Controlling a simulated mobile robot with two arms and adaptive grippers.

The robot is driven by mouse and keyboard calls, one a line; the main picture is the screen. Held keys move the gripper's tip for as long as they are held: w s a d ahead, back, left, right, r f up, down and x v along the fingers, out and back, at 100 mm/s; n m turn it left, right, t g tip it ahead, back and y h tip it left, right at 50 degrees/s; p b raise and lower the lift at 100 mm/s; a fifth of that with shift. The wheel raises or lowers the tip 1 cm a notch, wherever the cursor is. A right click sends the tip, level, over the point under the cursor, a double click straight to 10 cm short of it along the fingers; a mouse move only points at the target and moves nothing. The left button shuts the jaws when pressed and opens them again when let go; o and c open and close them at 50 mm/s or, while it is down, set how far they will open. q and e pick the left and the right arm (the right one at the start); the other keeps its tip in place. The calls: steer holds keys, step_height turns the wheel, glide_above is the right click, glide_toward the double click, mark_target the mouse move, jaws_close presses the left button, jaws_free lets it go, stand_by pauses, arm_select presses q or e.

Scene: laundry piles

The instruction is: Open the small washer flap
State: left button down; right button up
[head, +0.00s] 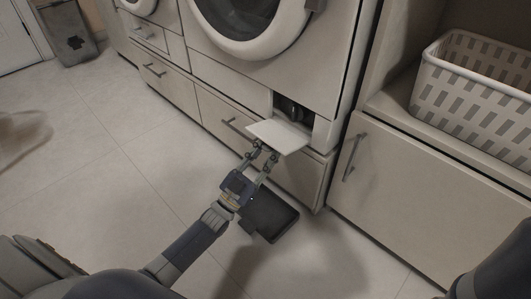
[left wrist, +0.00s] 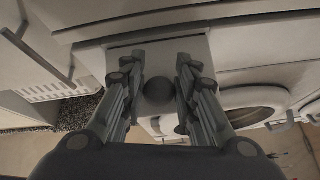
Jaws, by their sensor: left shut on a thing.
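The small washer flap (head: 278,136) is a pale panel low on the washer front. It is swung down and stands out roughly level from the washer. Behind it is a dark recess with a round dark part (head: 290,110) inside. My left gripper (head: 262,154) is at the flap's front edge, shut on it. In the left wrist view the gripper's fingers (left wrist: 155,68) lie on either side of a pale panel and a round grey shape. My right gripper is out of view.
The washer's round door (head: 238,22) is above. A drawer with a bar handle (head: 240,128) lies below the flap. A dark shallow tray (head: 270,217) is on the floor beneath my left gripper. A white basket (head: 470,85) stands on a shelf at right.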

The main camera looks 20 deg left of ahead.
arm_select(q)
steer(key=shift+d+f, duration=0.1)
steer(key=shift+d, duration=0.3)
steer(key=c, duration=1.2)
jaws_free()
steer(key=shift+w+d, duration=0.1)
steer(key=shift+w, duration=0.1)
steer(key=shift+c, duration=0.2)
steer(key=shift+s, duration=0.1)
steer(key=v, duration=1.2)
steer(key=shift+c, duration=0.3)
